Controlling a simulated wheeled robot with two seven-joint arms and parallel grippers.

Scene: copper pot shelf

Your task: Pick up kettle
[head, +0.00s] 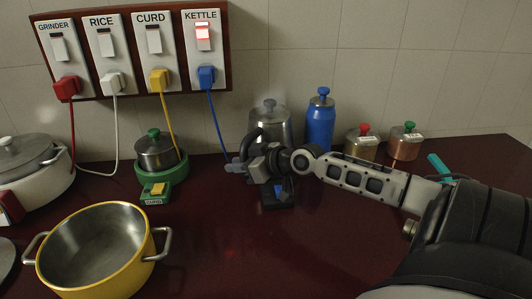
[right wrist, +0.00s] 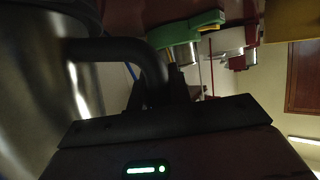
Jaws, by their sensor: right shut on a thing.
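The kettle (head: 272,120) is a steel vessel with a grey lid knob and a dark curved handle (head: 249,139). It stands upright near the wall, over a dark base (head: 280,205) with a blue switch. I cannot tell whether it touches that base. My right gripper (head: 246,164) is at its handle on the left side and hides its lower part. In the right wrist view the fingers (right wrist: 155,92) are shut on the dark handle (right wrist: 120,48), beside the kettle's shiny body (right wrist: 35,85). My left gripper is not in view.
A blue bottle (head: 320,122) stands just right of the kettle, with two small lidded canisters (head: 361,145) beyond. A green-based pot (head: 157,153) stands left. A yellow pot (head: 95,248) is in front left. A switch panel (head: 130,50) with cords is on the wall. The front middle counter is clear.

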